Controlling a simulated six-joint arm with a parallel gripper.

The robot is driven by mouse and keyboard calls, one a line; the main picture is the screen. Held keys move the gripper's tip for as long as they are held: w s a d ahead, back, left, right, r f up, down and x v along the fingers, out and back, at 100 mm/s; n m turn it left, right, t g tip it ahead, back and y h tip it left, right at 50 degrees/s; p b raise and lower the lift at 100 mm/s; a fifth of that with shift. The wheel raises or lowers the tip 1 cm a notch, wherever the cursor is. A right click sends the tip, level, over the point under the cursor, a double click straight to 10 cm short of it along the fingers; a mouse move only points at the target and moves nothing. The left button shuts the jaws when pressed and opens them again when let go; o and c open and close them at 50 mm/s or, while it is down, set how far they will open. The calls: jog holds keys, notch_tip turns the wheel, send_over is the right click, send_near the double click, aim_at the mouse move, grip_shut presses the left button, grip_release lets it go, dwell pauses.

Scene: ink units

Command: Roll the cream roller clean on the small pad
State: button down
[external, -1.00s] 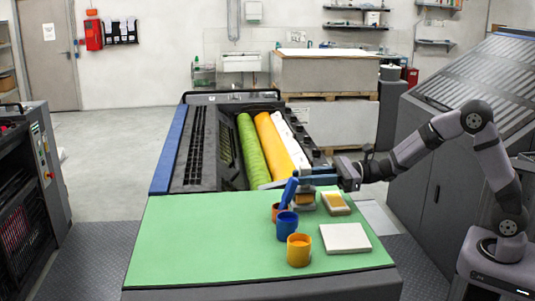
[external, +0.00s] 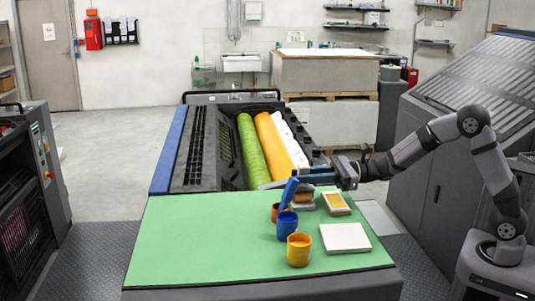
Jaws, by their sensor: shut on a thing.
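My gripper (external: 318,179) is at the machine's near end, above the back right of the green table top (external: 190,240). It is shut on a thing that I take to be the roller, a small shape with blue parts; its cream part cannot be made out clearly. Just below it is a small pale block with an orange-brown top (external: 303,198). Right of that lies a small pad (external: 336,203), pale with an orange patch. Whether the held thing touches the block below, I cannot tell. A larger plain white slab (external: 345,238) lies nearer the front.
Left of the slab stand an orange-red cup (external: 278,212), a blue cup (external: 287,225) with a blue stick rising above it, and a yellow-orange cup (external: 299,250). Behind are the machine's green (external: 251,148), orange (external: 275,145) and white rollers. The table's left half is clear.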

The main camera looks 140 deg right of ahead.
jog(key=shift+s+d+f, duration=0.1)
jog(key=shift+s+d, duration=0.45)
jog(key=shift+d, duration=0.05)
jog(key=shift+s+d, duration=1.2)
jog(key=shift+d, duration=0.05)
jog(key=shift+w+a+b, duration=0.1)
jog(key=shift+b, duration=0.2)
jog(key=shift+w+a+b, duration=1)
jog(key=shift+w+a, duration=0.1)
jog(key=shift+a, duration=0.1)
jog(key=shift+w, duration=0.1)
jog(key=shift+w+a+b, duration=1.1)
jog(key=shift+a+b, duration=0.1)
jog(key=shift+a, duration=0.05)
jog(key=shift+s+d, duration=0.1)
